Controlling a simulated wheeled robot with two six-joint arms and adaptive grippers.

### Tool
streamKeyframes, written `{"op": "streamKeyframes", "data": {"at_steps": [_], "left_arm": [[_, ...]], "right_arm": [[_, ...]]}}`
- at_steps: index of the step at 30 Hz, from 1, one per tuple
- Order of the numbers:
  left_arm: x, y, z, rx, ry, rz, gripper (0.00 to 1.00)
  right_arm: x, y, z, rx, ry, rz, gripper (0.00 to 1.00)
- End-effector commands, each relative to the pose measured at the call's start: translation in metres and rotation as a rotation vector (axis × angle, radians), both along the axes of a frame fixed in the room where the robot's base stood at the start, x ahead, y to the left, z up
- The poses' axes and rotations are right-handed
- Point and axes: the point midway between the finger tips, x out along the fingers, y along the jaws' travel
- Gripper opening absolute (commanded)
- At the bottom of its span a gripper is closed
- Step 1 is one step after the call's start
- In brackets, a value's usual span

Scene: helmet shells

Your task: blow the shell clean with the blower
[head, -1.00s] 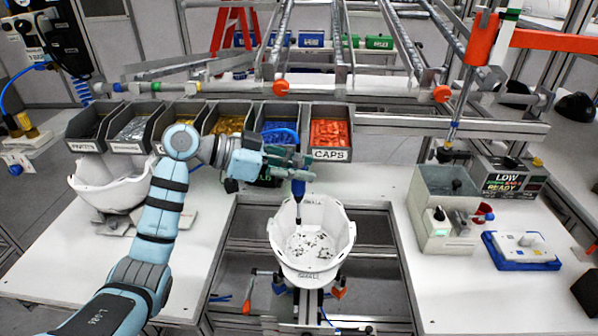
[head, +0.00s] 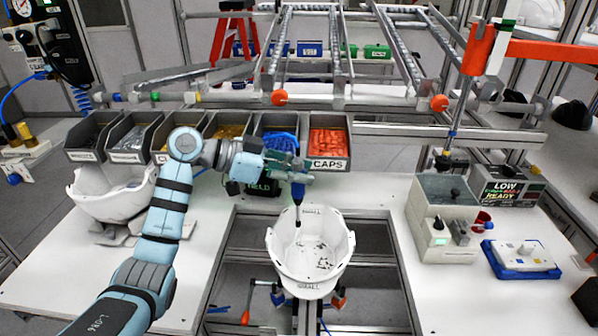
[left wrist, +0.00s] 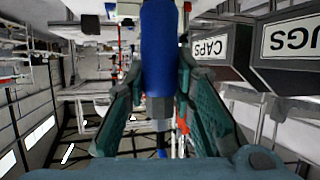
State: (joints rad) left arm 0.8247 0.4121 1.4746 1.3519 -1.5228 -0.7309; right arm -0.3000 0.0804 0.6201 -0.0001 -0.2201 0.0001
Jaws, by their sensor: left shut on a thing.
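A white helmet shell (head: 325,262) sits open side up on a fixture in the gap between the worktops. Dark specks lie inside it, mostly on the right and lower part of its floor. My left gripper (head: 298,176) is shut on the blue blower (head: 298,190) above the shell's back rim. The blower's dark nozzle points down into the shell. In the left wrist view the blue blower (left wrist: 159,50) stands between the two finger pads. My right gripper is not in view.
A second white shell (head: 112,192) stands on the left worktop. Labelled parts bins (head: 328,141) line the back. A grey machine (head: 445,215) and a blue-based tray (head: 520,259) stand on the right worktop. The front right worktop is clear.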

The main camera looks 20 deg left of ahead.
Motion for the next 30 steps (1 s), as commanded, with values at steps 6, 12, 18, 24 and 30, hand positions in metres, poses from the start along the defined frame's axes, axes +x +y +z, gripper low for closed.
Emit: {"op": "streamKeyframes", "data": {"at_steps": [6, 12, 18, 24, 30], "left_arm": [[0.009, 0.002, 0.001, -0.002, 0.000, 0.000, 0.00], [0.019, 0.005, 0.001, -0.002, 0.000, 0.000, 0.00], [0.029, 0.007, 0.000, -0.001, 0.000, 0.001, 0.00], [0.039, 0.010, 0.000, -0.002, 0.000, 0.000, 0.00], [0.044, 0.011, 0.000, -0.001, 0.000, 0.000, 0.00]], "right_arm": [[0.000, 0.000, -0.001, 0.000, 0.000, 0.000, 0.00], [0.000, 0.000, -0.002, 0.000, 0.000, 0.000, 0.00], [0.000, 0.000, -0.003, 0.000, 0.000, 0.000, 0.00], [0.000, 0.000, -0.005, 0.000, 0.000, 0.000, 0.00], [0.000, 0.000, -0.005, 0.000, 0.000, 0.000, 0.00]]}}
